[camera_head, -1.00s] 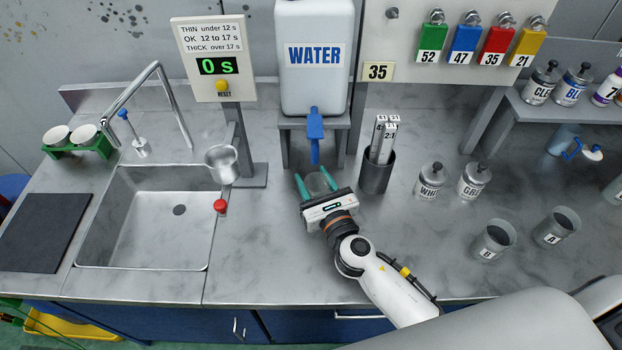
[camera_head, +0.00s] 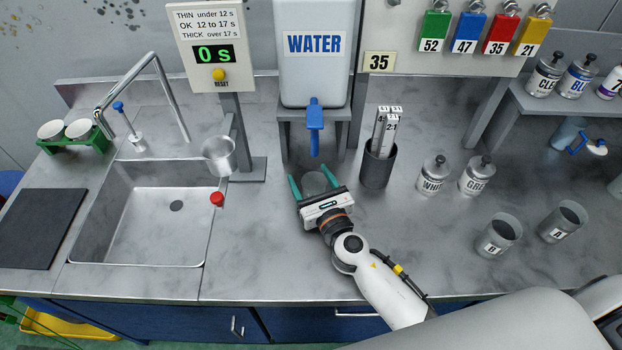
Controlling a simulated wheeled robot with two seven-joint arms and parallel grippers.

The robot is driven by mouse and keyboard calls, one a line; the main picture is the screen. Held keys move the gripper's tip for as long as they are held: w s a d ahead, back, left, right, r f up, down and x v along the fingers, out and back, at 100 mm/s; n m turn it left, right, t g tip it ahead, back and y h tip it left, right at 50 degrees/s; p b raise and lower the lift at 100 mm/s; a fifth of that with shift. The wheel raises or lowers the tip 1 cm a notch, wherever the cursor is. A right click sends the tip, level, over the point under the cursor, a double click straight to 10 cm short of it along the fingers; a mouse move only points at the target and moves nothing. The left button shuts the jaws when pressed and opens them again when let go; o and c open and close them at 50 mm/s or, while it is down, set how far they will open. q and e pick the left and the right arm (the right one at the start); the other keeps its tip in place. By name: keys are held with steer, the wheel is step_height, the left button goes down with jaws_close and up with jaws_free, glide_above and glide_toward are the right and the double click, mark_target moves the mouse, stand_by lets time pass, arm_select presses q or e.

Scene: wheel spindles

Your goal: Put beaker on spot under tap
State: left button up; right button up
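A clear glass beaker (camera_head: 315,184) stands on the counter beneath the blue tap (camera_head: 315,130) of the water tank (camera_head: 314,75). My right gripper (camera_head: 313,178) reaches in from the front with its teal fingers on either side of the beaker. The fingers are spread, with gaps between them and the glass. The spot under the tap is hard to make out, so I cannot tell how exactly the beaker is centred on it. My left gripper is not in view.
A holder of paddles (camera_head: 377,165) stands right of the tap. Lidded jars (camera_head: 433,174) and cups B (camera_head: 497,236) and A (camera_head: 562,222) stand farther right. The sink (camera_head: 150,215) and a timer (camera_head: 213,53) reading 0 s are left. The front counter is clear.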

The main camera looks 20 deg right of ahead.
steer(key=shift+r, duration=0.25)
steer(key=s+b, duration=0.1)
steer(key=s, duration=0.2)
steer(key=s+d+b, duration=0.1)
steer(key=s, duration=0.3)
steer(key=s+b, duration=0.1)
steer(key=s, duration=0.3)
steer(key=shift+s+d+f, duration=0.15)
steer(key=shift+s+f, duration=0.05)
steer(key=shift+s+r, duration=0.1)
steer(key=shift+s, duration=0.2)
